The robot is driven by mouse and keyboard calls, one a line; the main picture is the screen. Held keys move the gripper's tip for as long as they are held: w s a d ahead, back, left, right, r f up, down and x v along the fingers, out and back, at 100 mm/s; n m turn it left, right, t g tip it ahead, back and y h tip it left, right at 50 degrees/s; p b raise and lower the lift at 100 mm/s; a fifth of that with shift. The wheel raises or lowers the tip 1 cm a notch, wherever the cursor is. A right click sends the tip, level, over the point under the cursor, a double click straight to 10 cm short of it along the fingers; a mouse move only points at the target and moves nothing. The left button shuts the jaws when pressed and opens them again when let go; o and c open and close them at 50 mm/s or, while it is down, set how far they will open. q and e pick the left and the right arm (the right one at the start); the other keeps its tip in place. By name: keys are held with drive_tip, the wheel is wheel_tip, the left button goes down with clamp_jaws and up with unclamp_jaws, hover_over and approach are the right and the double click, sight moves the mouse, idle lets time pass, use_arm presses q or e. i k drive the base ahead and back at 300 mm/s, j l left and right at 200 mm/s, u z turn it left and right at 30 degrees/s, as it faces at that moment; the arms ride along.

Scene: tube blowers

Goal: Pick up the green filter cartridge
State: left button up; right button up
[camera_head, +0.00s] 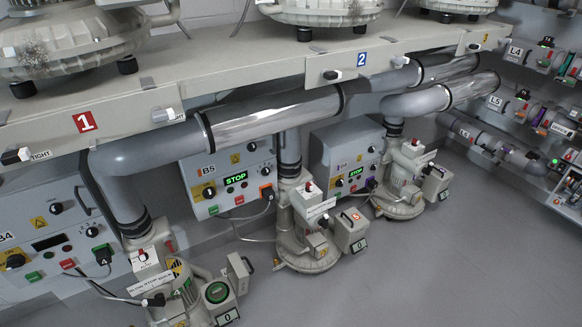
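A round dark thing with a green rim (216,292) sits in the box on the side of the nearest blower (170,290), low in the view. It may be the end of the green filter cartridge, but it is too small to be sure. A grey panel (239,271) stands up beside it, like an opened cover. No other clear cartridge shape shows on the floor or the machines. Neither of my grippers is in view.
Two more blowers (305,240) (402,185) stand along the wall, below large pipes (270,115) and a long shelf (250,65). Control boxes (230,178) with cables are behind. A tube rack (500,150) is at right. The grey floor (440,265) is clear.

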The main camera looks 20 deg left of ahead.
sight(217, 293)
drive_tip(key=l+u, duration=0.15)
drive_tip(key=u, duration=1.05)
drive_tip(key=l+u, duration=0.3)
drive_tip(key=l, duration=0.2)
drive_tip(key=l+u, duration=0.3)
drive_tip(key=l, duration=0.2)
drive_tip(key=k+l+u, duration=0.1)
drive_tip(key=l+u, duration=0.15)
drive_tip(key=l, duration=0.2)
drive_tip(key=k+l+u, duration=0.15)
drive_tip(key=l+u, duration=0.15)
drive_tip(key=l, duration=0.15)
drive_tip(key=k+l+u, duration=0.15)
drive_tip(key=l+u, duration=0.15)
drive_tip(key=l, duration=0.15)
drive_tip(key=k+l, duration=0.15)
drive_tip(key=l, duration=0.15)
drive_tip(key=k+l, duration=0.2)
drive_tip(key=l, duration=0.15)
drive_tip(key=k+l, duration=0.15)
drive_tip(key=l, duration=0.15)
